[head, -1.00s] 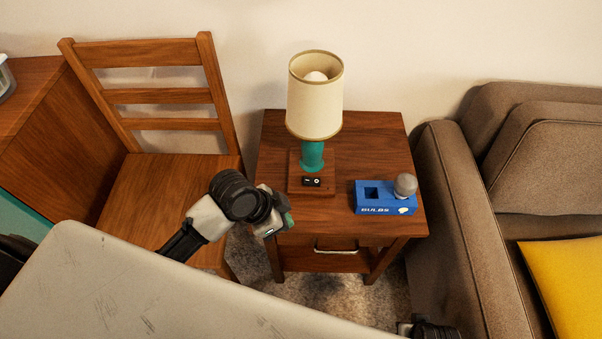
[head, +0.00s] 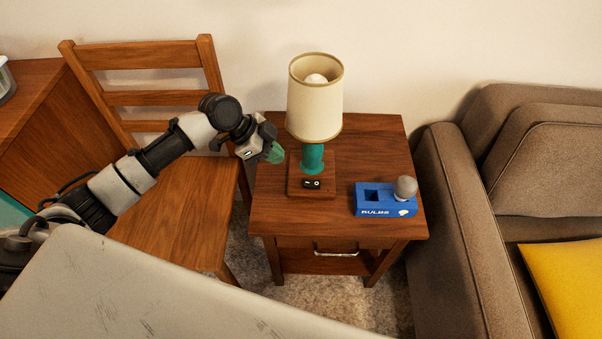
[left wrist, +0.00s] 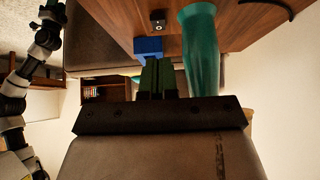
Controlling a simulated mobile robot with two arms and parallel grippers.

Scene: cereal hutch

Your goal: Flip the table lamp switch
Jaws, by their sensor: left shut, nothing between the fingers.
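The table lamp has a cream shade (head: 314,105), a teal stem (head: 313,157) and a square wooden base (head: 310,190). A small black switch (head: 312,183) sits on the front of the base. It also shows in the left wrist view (left wrist: 158,18), near the teal stem (left wrist: 201,50). My left gripper (head: 274,153) has green fingertips and is shut and empty. It is left of the stem, apart from it, above the side table. Its fingers (left wrist: 156,78) also show in the left wrist view.
The wooden side table (head: 350,220) holds a blue bulb box (head: 376,203) with a grey bulb (head: 405,188) at its right. A wooden chair (head: 190,230) is on the left, a brown sofa (head: 455,230) on the right. The table's front left is clear.

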